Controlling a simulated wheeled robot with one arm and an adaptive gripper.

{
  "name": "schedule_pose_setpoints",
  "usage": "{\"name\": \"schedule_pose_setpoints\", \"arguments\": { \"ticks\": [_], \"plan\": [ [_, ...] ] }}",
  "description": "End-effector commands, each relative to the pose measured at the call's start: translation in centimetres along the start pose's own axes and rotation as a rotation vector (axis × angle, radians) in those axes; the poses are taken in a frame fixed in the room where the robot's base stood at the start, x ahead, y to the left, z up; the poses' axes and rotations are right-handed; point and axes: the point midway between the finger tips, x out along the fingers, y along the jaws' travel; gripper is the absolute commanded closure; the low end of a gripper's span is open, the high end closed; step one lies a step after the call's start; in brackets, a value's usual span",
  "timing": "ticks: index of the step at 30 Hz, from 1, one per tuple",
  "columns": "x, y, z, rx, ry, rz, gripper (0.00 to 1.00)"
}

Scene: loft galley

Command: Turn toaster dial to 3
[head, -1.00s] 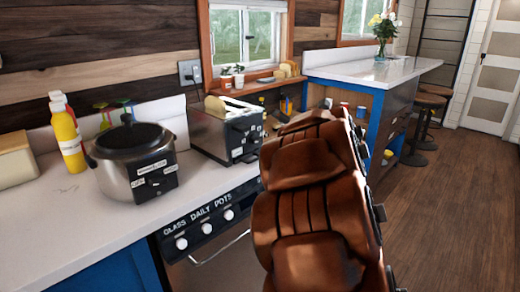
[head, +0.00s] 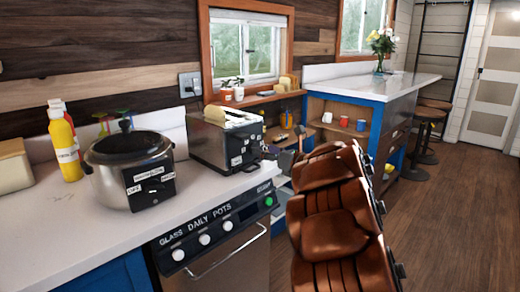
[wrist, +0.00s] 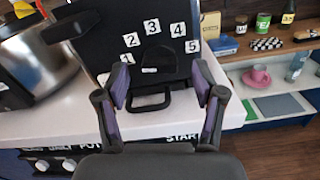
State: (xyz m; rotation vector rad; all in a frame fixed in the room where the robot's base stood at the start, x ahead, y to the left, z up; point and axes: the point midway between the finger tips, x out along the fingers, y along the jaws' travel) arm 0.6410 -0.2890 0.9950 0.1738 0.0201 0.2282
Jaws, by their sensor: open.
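The toaster (head: 222,142) stands on the counter with bread in its top slots. In the wrist view its dark front face (wrist: 175,62) is straight ahead. White number labels 1 to 5 arc around the dial (wrist: 156,58), which is black on black, so its pointing direction cannot be made out. A black handle-like loop (wrist: 151,101) sits below it. My gripper (wrist: 162,82) is open and empty, its two fingers spread left and right in front of the toaster face. I see no finger touching the dial.
A steel cooker (head: 130,168) stands left of the toaster, close to it. The counter edge and the appliance control panel (head: 215,228) are below. Open shelves (wrist: 270,75) with cups and jars lie to the right. The wooden floor (head: 440,220) is clear.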

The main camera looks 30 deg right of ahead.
Motion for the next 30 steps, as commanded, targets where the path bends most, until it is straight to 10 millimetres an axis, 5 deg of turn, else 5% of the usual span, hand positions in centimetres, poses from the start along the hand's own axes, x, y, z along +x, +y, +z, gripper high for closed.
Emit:
{"name": "schedule_pose_setpoints", "arguments": {
  "ticks": [6,18,30],
  "plan": [
    [2.4,0.1,0.1,-0.001,0.0,0.002,0.31],
    [3.0,0.0,0.1,-0.001,0.0,0.0,0.31],
    [2.9,0.0,0.0,0.0,0.0,0.0,0.73]
  ]
}}
